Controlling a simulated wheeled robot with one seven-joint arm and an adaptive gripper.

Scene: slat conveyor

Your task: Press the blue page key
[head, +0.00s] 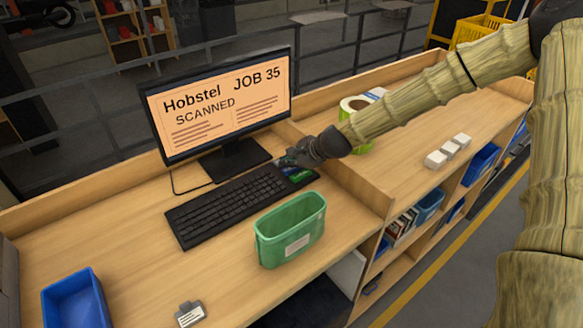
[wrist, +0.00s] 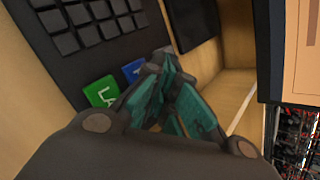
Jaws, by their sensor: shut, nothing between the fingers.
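A black keyboard (head: 225,207) lies on the desk in front of a monitor (head: 220,103) that reads "Hobstel JOB 35 SCANNED". At its right end are a green key (head: 302,177) and a blue key beside it. In the wrist view the green key (wrist: 101,92) shows white letters, and the blue key (wrist: 132,71) is partly hidden behind my fingers. My gripper (head: 287,160) is shut and empty, with its teal fingertips (wrist: 163,58) right beside the blue key. I cannot tell whether they touch it.
A green bin (head: 290,230) stands in front of the keyboard. A blue tray (head: 76,300) and a label holder (head: 190,314) are at the front left. A raised wooden divider (head: 345,180) runs right of the keyboard.

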